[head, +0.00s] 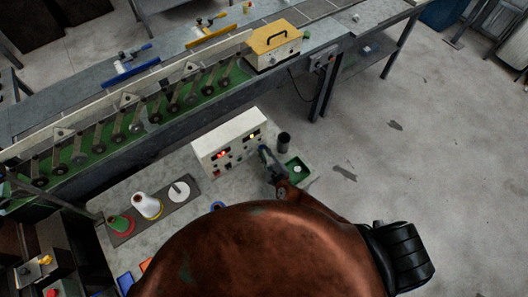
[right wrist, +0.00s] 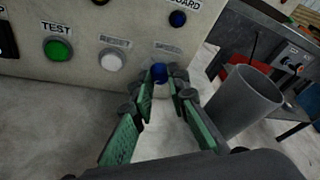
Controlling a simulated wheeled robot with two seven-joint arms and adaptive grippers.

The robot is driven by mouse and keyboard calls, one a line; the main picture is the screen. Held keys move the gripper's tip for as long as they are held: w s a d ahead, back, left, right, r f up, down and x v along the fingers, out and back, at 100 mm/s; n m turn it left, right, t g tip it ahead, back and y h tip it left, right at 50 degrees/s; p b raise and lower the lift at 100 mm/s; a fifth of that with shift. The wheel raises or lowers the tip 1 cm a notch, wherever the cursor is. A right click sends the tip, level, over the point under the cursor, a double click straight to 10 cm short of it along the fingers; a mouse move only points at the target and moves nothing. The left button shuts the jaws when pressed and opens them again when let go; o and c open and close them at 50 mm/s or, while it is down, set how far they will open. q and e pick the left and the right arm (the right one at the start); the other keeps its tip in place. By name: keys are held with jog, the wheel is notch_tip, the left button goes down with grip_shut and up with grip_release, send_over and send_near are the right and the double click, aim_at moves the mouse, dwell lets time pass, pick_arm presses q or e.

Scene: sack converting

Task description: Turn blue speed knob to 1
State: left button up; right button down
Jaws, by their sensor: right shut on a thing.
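The blue speed knob (right wrist: 159,71) sits on the front of the cream control box (head: 229,140), below a faint SPEED label. In the right wrist view my right gripper (right wrist: 160,80) has its fingertips on either side of the knob, shut on it. In the head view my right gripper (head: 266,156) is at the right end of the box front, and the knob is hidden behind it. The knob's pointer and number marks cannot be made out. My left gripper is not in view.
A green TEST button (right wrist: 58,48) and a white RESET button (right wrist: 112,60) are left of the knob. A dark grey cup (head: 284,142) stands close on the right, beside a green tray (head: 304,174). Thread cones (head: 148,205) stand on a board at left.

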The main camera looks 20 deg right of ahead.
jog(key=c, duration=1.9)
grip_release()
jog(key=shift+s, duration=0.15)
jog(key=v, duration=1.1)
jog(key=shift+s+r, duration=0.1)
jog(key=shift+s, duration=0.3)
jog(key=shift+d, duration=0.1)
